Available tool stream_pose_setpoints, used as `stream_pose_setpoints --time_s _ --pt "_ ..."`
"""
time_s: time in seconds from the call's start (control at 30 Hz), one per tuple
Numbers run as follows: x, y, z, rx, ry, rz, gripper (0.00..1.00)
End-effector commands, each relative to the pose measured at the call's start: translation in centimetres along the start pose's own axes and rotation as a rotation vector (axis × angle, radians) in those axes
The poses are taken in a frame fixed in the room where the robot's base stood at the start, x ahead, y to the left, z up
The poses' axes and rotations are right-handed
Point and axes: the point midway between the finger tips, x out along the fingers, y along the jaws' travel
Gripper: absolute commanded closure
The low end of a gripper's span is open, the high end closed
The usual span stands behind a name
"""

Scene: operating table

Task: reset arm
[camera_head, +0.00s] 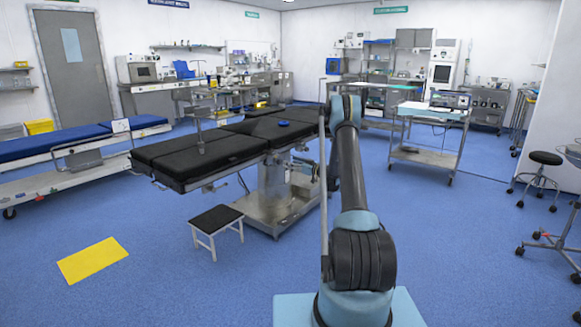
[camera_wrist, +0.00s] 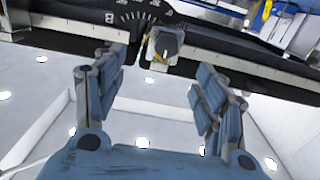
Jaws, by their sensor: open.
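My gripper (camera_wrist: 158,98) shows in the wrist view with its two blue-padded fingers spread apart. It is open, and nothing sits between the fingers. A dark rail-like edge with a grey knob (camera_wrist: 167,43) lies across the top of the wrist view, beyond the fingertips. In the head view my arm rises in front of the black operating table (camera_head: 215,150), and my gripper cannot be made out there. A blue round item (camera_head: 283,123) lies on the table top.
A small step stool (camera_head: 216,219) stands before the table. A blue-topped stretcher (camera_head: 55,152) is at left, a steel cart (camera_head: 425,157) at right and a black round stool (camera_head: 544,158) farther right. A yellow floor patch (camera_head: 92,260) lies at front left, with open blue floor around it.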

Motion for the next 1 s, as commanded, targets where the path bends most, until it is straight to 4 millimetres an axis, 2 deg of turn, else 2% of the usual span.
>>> stream_pose_setpoints --time_s 0.13,0.27,0.67,1.0 --pt "-0.1 -0.6 -1.2 0.010 -0.018 -0.007 0.35" --pt "-0.5 -1.9 -3.5 0.032 -0.064 -0.021 0.35" --pt "-3.3 -8.4 -11.1 0.127 -0.252 -0.057 0.35" --pt "-7.6 -14.8 -15.8 0.208 -0.419 -0.054 0.35"
